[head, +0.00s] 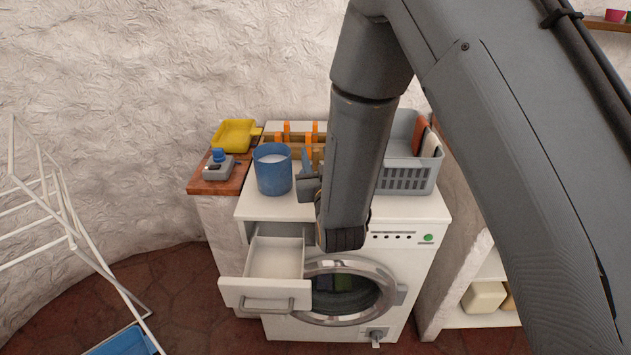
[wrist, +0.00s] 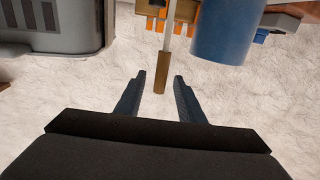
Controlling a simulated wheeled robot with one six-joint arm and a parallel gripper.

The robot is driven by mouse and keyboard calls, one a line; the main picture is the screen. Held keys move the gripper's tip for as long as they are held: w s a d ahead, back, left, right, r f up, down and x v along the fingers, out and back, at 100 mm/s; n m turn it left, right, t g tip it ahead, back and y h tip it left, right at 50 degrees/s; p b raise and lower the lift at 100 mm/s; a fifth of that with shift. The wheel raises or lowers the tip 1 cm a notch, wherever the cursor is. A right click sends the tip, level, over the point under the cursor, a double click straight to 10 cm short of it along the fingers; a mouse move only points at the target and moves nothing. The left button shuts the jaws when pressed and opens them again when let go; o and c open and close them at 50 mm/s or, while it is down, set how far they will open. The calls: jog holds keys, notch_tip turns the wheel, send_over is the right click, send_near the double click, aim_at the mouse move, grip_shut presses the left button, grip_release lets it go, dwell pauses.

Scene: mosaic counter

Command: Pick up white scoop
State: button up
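In the wrist view, a thin white rod with a brown handle (wrist: 161,73) hangs down from the top edge. It looks like the white scoop, but its scoop end is out of view. My gripper (wrist: 160,75) is open, with one dark finger on each side of the handle's lower end in the picture. I see no finger touching it, and cannot tell if it lies at the same depth. In the head view, my gripper (head: 308,178) is over the washer top, right of the blue cup, partly hidden by my arm.
The blue cup (head: 272,171) with white contents stands close to my gripper. A rack with orange pegs (head: 287,132) is behind, a grey basket (head: 406,178) right. A yellow pan (head: 235,135) is on the left ledge. The washer's drawer (head: 265,290) is open.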

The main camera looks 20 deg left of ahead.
jog(key=p+x, duration=0.2)
jog(key=x, duration=0.2)
jog(key=shift+w+a, duration=0.1)
jog(key=shift+w, duration=0.2)
jog(key=shift+c, duration=0.4)
grip_shut()
